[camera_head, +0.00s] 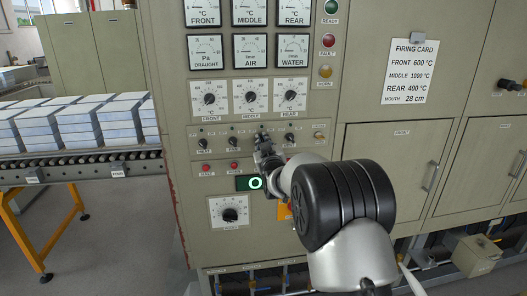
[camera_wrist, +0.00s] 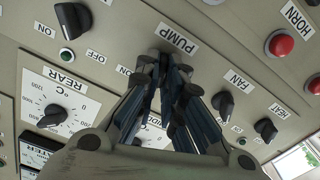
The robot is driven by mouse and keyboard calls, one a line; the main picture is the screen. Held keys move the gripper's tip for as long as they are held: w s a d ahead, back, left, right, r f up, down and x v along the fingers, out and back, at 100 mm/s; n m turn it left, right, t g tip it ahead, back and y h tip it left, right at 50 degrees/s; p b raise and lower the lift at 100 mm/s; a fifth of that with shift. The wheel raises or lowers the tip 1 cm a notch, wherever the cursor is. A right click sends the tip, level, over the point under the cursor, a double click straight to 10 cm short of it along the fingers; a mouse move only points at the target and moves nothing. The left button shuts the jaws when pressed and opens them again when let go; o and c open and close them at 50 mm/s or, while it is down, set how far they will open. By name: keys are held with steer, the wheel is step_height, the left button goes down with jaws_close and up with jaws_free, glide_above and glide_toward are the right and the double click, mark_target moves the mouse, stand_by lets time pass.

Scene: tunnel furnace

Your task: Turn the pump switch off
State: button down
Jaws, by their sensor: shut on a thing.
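My gripper (camera_head: 263,143) is at the row of black switches on the furnace's control panel. In the wrist view my gripper (camera_wrist: 166,66) has its fingertips close together just by the PUMP label (camera_wrist: 177,38), shut on the pump switch. The fingers cover nearly all of that switch, so I cannot tell which way it points. An ON mark (camera_wrist: 123,70) shows beside the fingers; the pump's OFF mark is hidden.
The fan switch (camera_wrist: 223,105) and heat switch (camera_wrist: 266,129) sit close to my fingers on one side, and another black switch (camera_wrist: 73,18) on the other. The rear temperature dial (camera_wrist: 53,115) and a red horn button (camera_wrist: 280,43) are nearby. A roller conveyor (camera_head: 90,163) stands left.

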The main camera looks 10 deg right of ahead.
steer(key=shift+n+b, duration=1)
steer(key=shift+n, duration=0.5)
steer(key=c, duration=1.7)
jaws_free()
steer(key=shift+s, duration=0.1)
steer(key=s, duration=1.1)
steer(key=shift+s, duration=0.4)
